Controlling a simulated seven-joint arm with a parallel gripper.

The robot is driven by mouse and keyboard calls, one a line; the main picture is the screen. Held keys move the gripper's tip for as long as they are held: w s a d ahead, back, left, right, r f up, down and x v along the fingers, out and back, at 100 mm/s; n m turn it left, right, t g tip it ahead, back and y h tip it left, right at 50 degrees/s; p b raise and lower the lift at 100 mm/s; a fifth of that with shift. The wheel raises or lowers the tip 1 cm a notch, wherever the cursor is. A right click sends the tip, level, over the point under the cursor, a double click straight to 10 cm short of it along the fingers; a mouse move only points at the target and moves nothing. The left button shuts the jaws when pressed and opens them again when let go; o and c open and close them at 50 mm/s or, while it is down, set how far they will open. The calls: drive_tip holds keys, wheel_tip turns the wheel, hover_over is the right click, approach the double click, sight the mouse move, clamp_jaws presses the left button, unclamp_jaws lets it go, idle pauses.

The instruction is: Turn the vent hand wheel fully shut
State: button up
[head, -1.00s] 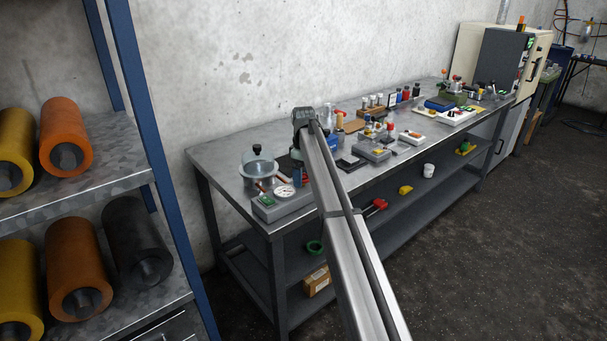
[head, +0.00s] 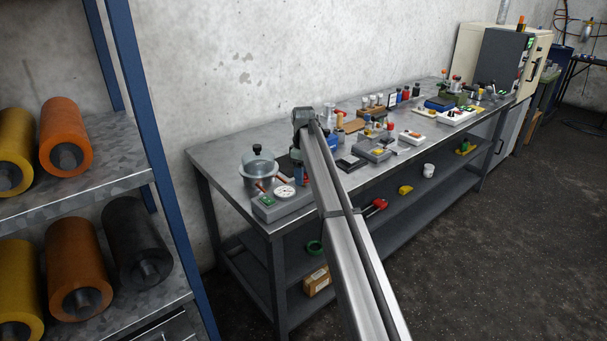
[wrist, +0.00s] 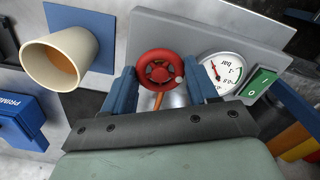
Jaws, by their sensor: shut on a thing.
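The vent hand wheel (wrist: 160,69) is red and spoked, with a small pale knob on its right rim, in the wrist view. My gripper (wrist: 162,74) has its two blue fingers on either side of the wheel and is shut on it. The far part of the rim shows clearly beyond the fingers. Beside the wheel, a round white gauge (wrist: 220,72) marked "bar" has a red needle; it also shows in the head view (head: 284,191).
A green switch (wrist: 260,83) sits right of the gauge. A cream cup (wrist: 82,57) and a blue box (wrist: 22,120) lie left of the wheel. A glass vessel with a black knob (head: 257,149) stands on the bench (head: 222,150). Several small items crowd the bench farther right.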

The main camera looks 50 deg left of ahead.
drive_tip(key=m, duration=0.8)
drive_tip(key=shift+m, duration=0.3)
drive_tip(key=m, duration=0.4)
drive_tip(key=shift+m, duration=2.3)
drive_tip(key=o, duration=1.1)
drive_tip(key=shift+c, duration=0.2)
